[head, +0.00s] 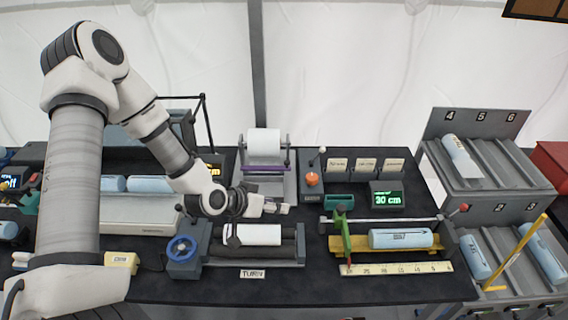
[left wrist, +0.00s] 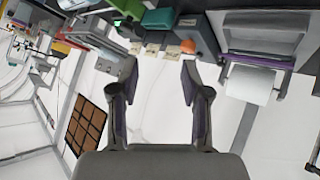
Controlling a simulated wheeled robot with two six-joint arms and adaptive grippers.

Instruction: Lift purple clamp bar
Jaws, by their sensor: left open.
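The purple clamp bar (head: 266,168) is a thin horizontal bar across the front of the roll holder, just below the white roll (head: 263,143). In the left wrist view the bar (left wrist: 258,61) lies to the right of the fingers, beside the roll (left wrist: 250,85). My left gripper (head: 284,209) points right, nearer the front than the bar and apart from it. In the left wrist view its two fingers (left wrist: 158,78) stand apart with nothing between them. My right gripper is in neither view.
A roller cradle with a white cylinder (head: 258,235) and blue handwheel (head: 181,248) sits below the gripper. An orange-knobbed lever box (head: 312,179) stands right of the roll holder. A green clamp (head: 343,232) and blue cylinder (head: 400,238) lie further right.

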